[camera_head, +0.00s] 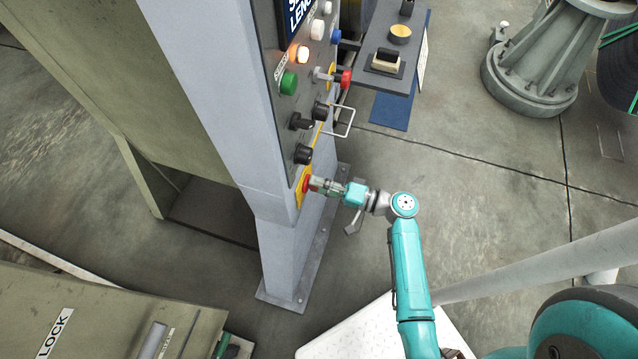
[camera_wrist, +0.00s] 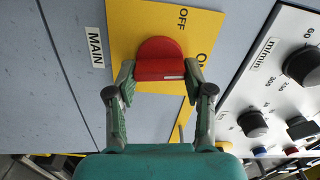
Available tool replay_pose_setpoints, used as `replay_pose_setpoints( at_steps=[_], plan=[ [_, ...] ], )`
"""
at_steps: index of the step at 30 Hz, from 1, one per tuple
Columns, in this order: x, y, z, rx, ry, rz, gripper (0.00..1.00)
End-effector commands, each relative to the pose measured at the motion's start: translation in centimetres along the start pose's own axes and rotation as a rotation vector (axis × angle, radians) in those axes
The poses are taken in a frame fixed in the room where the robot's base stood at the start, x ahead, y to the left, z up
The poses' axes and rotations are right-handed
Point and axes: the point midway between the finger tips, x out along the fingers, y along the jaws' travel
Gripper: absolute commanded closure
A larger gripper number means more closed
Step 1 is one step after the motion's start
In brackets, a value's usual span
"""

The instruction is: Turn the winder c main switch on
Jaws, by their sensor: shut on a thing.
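In the head view my gripper (camera_head: 322,186) reaches from the right to the red knob (camera_head: 306,184), low on the grey column. No winder letter can be read.
Above the switch, the panel carries black knobs (camera_head: 302,154), a green button (camera_head: 288,83), lit lamps and a wire guard (camera_head: 346,122). In the wrist view a dial panel (camera_wrist: 270,85) lies to the right. The floor (camera_head: 470,200) to the right is open.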

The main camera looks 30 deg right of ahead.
Motion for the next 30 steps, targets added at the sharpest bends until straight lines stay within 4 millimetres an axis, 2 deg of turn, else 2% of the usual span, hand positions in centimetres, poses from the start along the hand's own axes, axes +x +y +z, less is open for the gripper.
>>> replay_pose_setpoints(
  at_steps=[12,27,28,30],
  plan=[
    [0.01,0.08,-0.09,0.165,0.002,0.000,0.83],
    [0.00,0.10,-0.09,0.183,0.003,0.000,0.83],
    [0.00,0.10,-0.09,0.183,0.003,0.000,0.46],
    [0.00,0.10,-0.09,0.183,0.003,0.000,0.28]
  ],
)
